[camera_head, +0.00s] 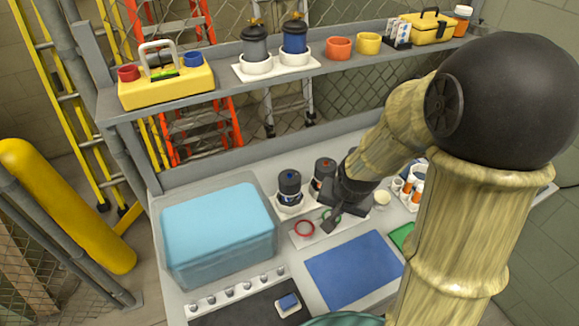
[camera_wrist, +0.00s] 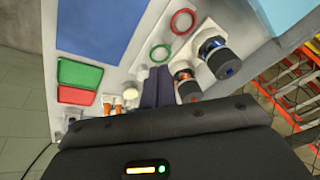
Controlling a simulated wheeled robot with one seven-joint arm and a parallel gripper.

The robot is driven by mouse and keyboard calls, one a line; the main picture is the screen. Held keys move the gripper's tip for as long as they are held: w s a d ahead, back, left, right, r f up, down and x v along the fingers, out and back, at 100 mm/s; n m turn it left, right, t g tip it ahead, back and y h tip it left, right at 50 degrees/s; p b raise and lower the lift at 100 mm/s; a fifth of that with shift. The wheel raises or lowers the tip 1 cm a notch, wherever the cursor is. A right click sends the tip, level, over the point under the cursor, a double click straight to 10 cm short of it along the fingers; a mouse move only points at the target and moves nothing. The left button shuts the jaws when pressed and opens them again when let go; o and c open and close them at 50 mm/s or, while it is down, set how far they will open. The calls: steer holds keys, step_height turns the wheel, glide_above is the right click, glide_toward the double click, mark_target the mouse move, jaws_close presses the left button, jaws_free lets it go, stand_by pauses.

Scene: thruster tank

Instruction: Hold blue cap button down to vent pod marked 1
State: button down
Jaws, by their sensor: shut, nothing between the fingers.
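The dark pod with a blue cap button (camera_head: 290,188) stands upright in a white holder on the bench. It also shows in the wrist view (camera_wrist: 219,58), its blue button facing the camera. A second dark pod with a red button (camera_head: 322,176) stands to its right, and in the wrist view it is the lower pod (camera_wrist: 188,89). Markings on both are too small to read. My gripper (camera_head: 331,221) is shut and empty, above the bench in front of the pods and apart from the blue cap. Its fingers lie together in the wrist view (camera_wrist: 156,88).
A red ring (camera_head: 304,228) and a green ring (camera_wrist: 160,54) lie near my gripper. A tank of blue water (camera_head: 215,225) stands left of the pods. A blue mat (camera_head: 352,270) lies in front. An overhead shelf (camera_head: 225,93) holds canisters and cups.

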steer(key=w+a+r+m+t+y+p, duration=0.1)
steer(key=w+a+m+p, duration=0.15)
steer(key=w+m, duration=0.2)
steer(key=w+a+r+m+y+p, duration=0.1)
steer(key=w+a+r+m+p, duration=0.1)
steer(key=w+m+p, duration=0.3)
steer(key=r+m+t+y+p, duration=0.2)
steer(key=m+t+y+p, duration=0.1)
steer(key=m+p, duration=0.25)
glide_above(290, 175)
steer(key=shift+s+d+f+m+b, duration=0.1)
steer(key=shift+s+d+m+b, duration=0.2)
steer(key=shift+s+m, duration=0.1)
step_height(290, 175, down, 9)
steer(key=b, duration=0.7)
stand_by(0.7)
steer(key=shift+f, duration=0.35)
steer(key=shift+f+b, duration=0.45)
stand_by(3.0)
